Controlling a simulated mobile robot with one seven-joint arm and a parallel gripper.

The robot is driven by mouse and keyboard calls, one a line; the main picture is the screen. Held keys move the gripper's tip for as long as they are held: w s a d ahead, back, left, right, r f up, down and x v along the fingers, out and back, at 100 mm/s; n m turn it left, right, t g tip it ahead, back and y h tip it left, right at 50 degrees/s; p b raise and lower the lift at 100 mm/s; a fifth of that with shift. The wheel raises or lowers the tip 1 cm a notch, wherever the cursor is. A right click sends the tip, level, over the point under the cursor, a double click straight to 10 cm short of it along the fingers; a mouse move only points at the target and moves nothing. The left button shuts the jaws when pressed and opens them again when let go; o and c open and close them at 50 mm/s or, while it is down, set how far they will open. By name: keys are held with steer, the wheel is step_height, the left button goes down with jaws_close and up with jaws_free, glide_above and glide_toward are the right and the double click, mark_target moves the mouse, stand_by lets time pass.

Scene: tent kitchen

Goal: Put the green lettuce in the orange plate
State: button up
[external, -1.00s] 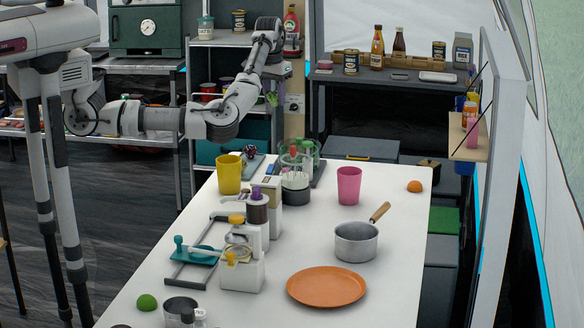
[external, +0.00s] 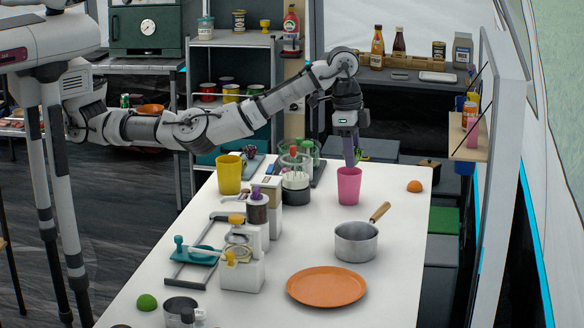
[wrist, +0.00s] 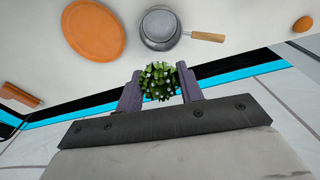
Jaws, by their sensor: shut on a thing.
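The green lettuce (wrist: 159,80) is a leafy green bunch with pale tips, held between the two purple fingers of my gripper (wrist: 160,92) in the wrist view. In the external view my gripper (external: 353,155) hangs fingers down above and behind the pink cup, and only a bit of the lettuce (external: 358,152) shows beside the fingers. The orange plate (external: 326,287) lies flat and empty at the front right of the white table. It also shows at the upper left of the wrist view (wrist: 94,28), away from my gripper.
A pink cup (external: 349,186) stands just below my gripper in the external view. A saucepan (external: 356,242) with a wooden handle sits between the cup and plate. A yellow cup (external: 229,174), jars and a white appliance stand to the left. The table right of the plate is clear.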

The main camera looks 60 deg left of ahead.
steer(key=s+d+f+m, duration=0.2)
steer(key=s+d+m, duration=0.3)
steer(key=s+d, duration=1.1)
steer(key=p, duration=0.2)
glide_above(321, 300)
steer(key=f, duration=1.4)
steer(key=shift+a+f, duration=0.25)
steer(key=shift+f, duration=0.15)
steer(key=shift+f+p, duration=0.3)
steer(key=shift+f, duration=2.35)
steer(key=shift+f, duration=0.1)
steer(key=o, duration=0.7)
step_height(321, 300, up, 12)
steer(key=a+b, duration=0.1)
steer(key=b, duration=0.2)
steer(key=shift+s+a, duration=0.2)
steer(key=shift+s, duration=0.05)
steer(key=shift+w, duration=0.1)
